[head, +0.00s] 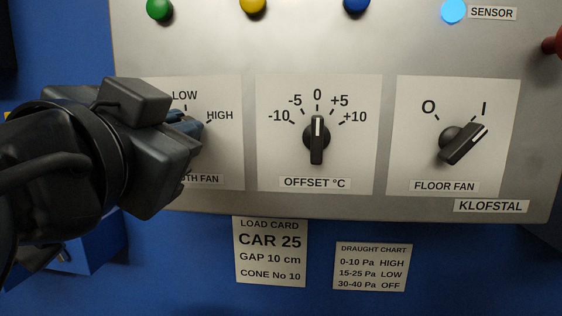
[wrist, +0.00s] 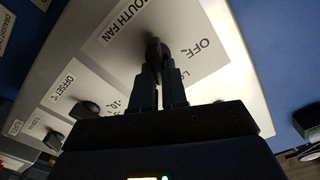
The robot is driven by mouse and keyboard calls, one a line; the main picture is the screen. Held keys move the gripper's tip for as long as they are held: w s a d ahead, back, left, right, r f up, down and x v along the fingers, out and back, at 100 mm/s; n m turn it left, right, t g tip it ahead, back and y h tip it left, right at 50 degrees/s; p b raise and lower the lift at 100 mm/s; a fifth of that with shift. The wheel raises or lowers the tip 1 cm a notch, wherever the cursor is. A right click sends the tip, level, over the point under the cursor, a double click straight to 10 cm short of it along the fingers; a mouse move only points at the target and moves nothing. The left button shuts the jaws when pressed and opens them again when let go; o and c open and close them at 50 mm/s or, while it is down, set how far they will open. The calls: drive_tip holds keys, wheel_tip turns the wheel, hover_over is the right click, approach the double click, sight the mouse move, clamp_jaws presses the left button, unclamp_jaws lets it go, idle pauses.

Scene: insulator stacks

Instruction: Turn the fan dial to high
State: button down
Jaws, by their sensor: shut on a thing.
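The mouth fan dial (wrist: 153,47) sits on a white label plate with OFF, LOW and HIGH marks. In the head view my arm hides this dial, and LOW and HIGH show on its plate (head: 222,150). My gripper (head: 187,125) reaches in from the left in front of that plate. In the wrist view my gripper (wrist: 158,66) is shut on the dial's dark knob, one finger on each side. I cannot tell which mark the pointer faces.
To the right are the offset dial (head: 317,138), pointing at 0, and the floor fan dial (head: 463,143), turned toward I. Green (head: 159,9), yellow (head: 253,5) and blue (head: 356,5) round parts and a lit sensor lamp (head: 453,11) are above. A load card (head: 270,252) and draught chart (head: 371,267) hang below.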

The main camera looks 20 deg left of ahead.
drive_tip(key=shift+w+d+f+m+b, duration=0.1)
drive_tip(key=shift+w+d+m+b, duration=0.05)
drive_tip(key=shift+m+b, duration=1.35)
drive_tip(key=shift+w+d+f+m+b, duration=0.1)
drive_tip(key=shift+m+b, duration=1.3)
drive_tip(key=shift+m, duration=0.4)
drive_tip(key=c, duration=1.2)
unclamp_jaws()
drive_tip(key=shift+c, duration=0.2)
drive_tip(key=shift+o, duration=0.4)
drive_tip(key=shift+s, duration=0.2)
drive_tip(key=v, duration=0.7)
drive_tip(key=shift+s, duration=0.35)
